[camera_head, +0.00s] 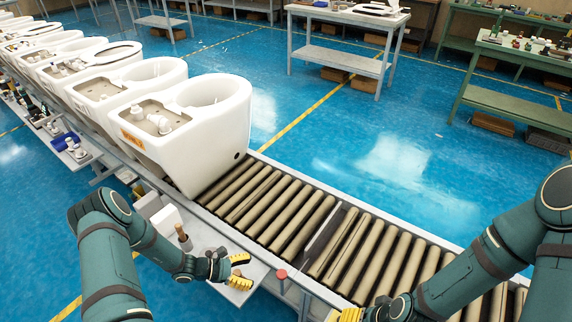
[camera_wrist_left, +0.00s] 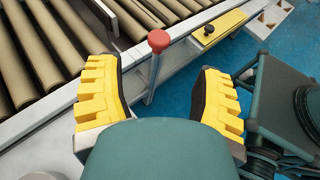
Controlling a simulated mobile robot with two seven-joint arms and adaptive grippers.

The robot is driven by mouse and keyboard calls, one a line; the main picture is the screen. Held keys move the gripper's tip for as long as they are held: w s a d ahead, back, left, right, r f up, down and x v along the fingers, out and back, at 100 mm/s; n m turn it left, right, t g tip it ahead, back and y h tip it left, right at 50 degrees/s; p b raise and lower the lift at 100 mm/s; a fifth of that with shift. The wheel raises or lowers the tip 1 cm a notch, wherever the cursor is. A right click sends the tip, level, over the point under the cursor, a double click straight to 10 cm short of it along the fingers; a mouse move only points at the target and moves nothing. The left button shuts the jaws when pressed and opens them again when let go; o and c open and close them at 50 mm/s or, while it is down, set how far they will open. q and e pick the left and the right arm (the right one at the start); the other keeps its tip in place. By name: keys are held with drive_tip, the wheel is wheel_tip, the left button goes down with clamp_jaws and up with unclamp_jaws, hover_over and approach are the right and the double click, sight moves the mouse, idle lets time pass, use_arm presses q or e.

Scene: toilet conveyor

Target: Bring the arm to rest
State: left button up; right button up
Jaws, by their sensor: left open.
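My left gripper (camera_head: 239,271) is open and empty in the head view, over the small side shelf at the near edge of the conveyor. In the left wrist view its two yellow fingers (camera_wrist_left: 155,100) stand wide apart, with nothing between them but the floor and a red-topped post beyond. My right gripper (camera_head: 352,314) shows only in part at the bottom edge of the head view, low over the near side of the conveyor; its jaws cannot be made out.
A roller conveyor (camera_head: 262,203) runs diagonally, carrying several white toilets (camera_head: 222,125) at upper left. A red-topped post (camera_head: 281,274) stands at its near edge, close to my left gripper. A brown-handled tool (camera_head: 183,236) is on the side shelf. Grey and green workbenches (camera_head: 335,58) stand behind; blue floor between is clear.

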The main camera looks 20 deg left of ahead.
use_arm(q)
drive_tip(key=shift+d, duration=0.1)
drive_tip(key=s+d+r+m+g+y, duration=0.3)
drive_tip(key=s+d+m+g+y, duration=0.2)
drive_tip(key=s+d+m+g, duration=0.5)
drive_tip(key=s+d+r+m+t+y, duration=0.1)
drive_tip(key=d+r+m+t+y, duration=0.2)
drive_tip(key=r+m, duration=0.4)
drive_tip(key=d+m+t, duration=0.1)
drive_tip(key=m+t, duration=0.1)
drive_tip(key=m, duration=0.2)
drive_tip(key=shift+d+t, duration=0.2)
drive_tip(key=shift+t, duration=0.1)
